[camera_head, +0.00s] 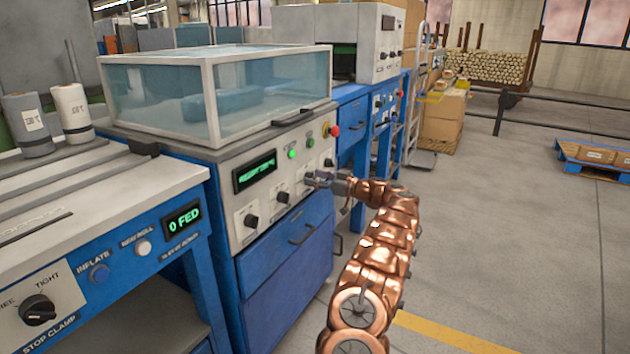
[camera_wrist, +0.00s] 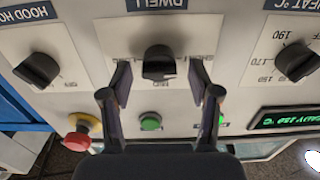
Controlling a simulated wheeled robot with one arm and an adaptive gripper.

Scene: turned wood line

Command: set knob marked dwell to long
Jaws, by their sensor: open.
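The black dwell knob (camera_wrist: 159,63) sits on a pale plate under an upside-down blue DWELL label (camera_wrist: 160,4) in the wrist view. A small printed mark shows at the knob's lower edge, but I cannot tell for sure which setting the knob points to. My gripper (camera_wrist: 160,72) is open, with one finger on each side of the knob and a visible gap at both sides. In the head view my gripper (camera_head: 316,180) is at the front panel of the blue machine, and it hides most of the dwell knob.
In the wrist view the hood knob (camera_wrist: 37,70) is left and the heat knob (camera_wrist: 296,62) right. A red stop button (camera_wrist: 77,141) and green button (camera_wrist: 150,122) lie beyond the fingers. The machine's clear hood (camera_head: 270,90) is above the panel; open floor (camera_head: 500,240) lies right.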

